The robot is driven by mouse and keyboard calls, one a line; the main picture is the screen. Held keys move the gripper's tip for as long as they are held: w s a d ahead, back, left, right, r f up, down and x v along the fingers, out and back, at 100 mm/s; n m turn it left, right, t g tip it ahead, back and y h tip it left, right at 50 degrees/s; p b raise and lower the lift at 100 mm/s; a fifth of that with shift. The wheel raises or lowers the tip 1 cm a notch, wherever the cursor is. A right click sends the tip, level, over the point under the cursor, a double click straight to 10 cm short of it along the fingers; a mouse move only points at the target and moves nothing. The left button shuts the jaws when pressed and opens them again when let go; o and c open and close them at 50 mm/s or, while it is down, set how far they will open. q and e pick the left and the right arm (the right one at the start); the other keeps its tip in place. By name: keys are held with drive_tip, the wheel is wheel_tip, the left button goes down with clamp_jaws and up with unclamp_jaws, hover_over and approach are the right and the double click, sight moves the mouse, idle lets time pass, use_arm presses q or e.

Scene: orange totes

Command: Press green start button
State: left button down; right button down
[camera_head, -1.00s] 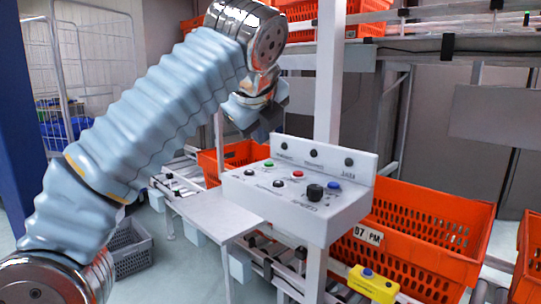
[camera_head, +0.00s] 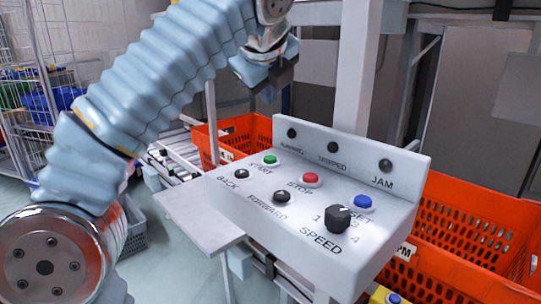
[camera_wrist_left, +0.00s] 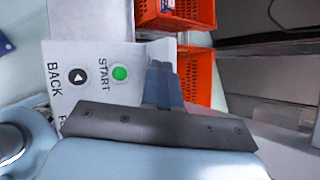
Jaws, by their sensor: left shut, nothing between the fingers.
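The green start button (camera_head: 270,159) sits at the back left of the sloped white control panel (camera_head: 240,196), above the label START. It also shows in the left wrist view (camera_wrist_left: 120,73), to the left of the fingers. My left gripper (camera_head: 268,88) is above and behind the button, apart from it. Its fingers are shut together and empty; they show in the left wrist view (camera_wrist_left: 163,84). A red STOP button (camera_head: 311,180), a blue button (camera_head: 362,202), black BACK (camera_head: 241,174) and FORWARD (camera_head: 281,196) buttons and a black SPEED knob (camera_head: 338,217) share the panel. My right gripper is not seen.
Orange totes stand behind the panel (camera_head: 247,135) and at the right (camera_head: 470,225). A grey post (camera_head: 357,75) rises behind the panel. A light shelf plate (camera_head: 195,212) juts out at its left. Roller conveyor (camera_head: 180,162) runs at the left.

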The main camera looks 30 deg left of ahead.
use_arm(q)
hover_over(269, 161)
wheel_tip(269, 161, down, 6)
drive_tip(key=shift+a+f, duration=0.15)
drive_tip(key=shift+f+b, duration=1.05)
drive_tip(key=shift+f, duration=0.2)
drive_tip(key=shift+f, duration=0.1)
idle(1.1)
drive_tip(key=shift+f, duration=0.3)
drive_tip(key=shift+f+b, duration=0.4)
drive_tip(key=shift+f, duration=0.05)
idle(0.9)
drive_tip(key=shift+r+p, duration=0.9)
drive_tip(key=shift+p, duration=0.15)
